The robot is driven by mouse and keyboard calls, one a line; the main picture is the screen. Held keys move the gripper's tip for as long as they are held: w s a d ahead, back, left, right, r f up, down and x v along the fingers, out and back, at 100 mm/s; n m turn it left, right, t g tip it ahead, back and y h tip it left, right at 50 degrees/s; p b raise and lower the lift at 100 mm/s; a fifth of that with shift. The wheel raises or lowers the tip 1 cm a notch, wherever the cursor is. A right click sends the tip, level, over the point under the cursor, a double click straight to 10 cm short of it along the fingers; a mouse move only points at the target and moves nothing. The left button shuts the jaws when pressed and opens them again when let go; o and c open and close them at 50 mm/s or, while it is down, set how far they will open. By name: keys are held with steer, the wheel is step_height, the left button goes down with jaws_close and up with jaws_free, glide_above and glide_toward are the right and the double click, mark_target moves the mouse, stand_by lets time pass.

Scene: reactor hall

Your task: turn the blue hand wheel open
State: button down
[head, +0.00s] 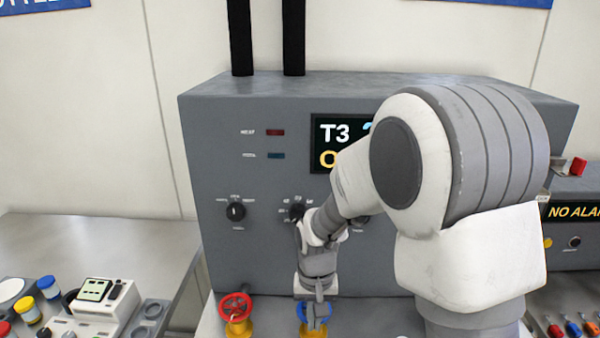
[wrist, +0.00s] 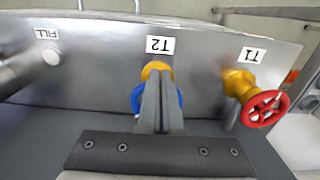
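The blue hand wheel (head: 326,316) sits on a yellow valve at the front of the grey cabinet, low in the head view and partly hidden by my gripper (head: 318,297). In the wrist view, blue parts of the wheel (wrist: 136,98) show on both sides of my gripper's fingers (wrist: 160,85), under the label T2 (wrist: 160,45). The fingers are together and pointed at the wheel, covering its middle. I cannot tell whether they touch it or hold part of it.
A red hand wheel (wrist: 265,108) on a yellow valve, labelled T1, stands beside the blue one; it also shows in the head view (head: 236,307). The grey cabinet (head: 240,110) rises behind, with dials and a screen.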

steer(key=shift+d, duration=0.7)
steer(key=shift+w+d, duration=0.25)
steer(key=shift+d, duration=0.2)
steer(key=shift+s, duration=0.1)
steer(key=shift+s+d, duration=0.15)
steer(key=shift+s, duration=0.1)
step_height(320, 180, up, 6)
steer(key=p, duration=0.4)
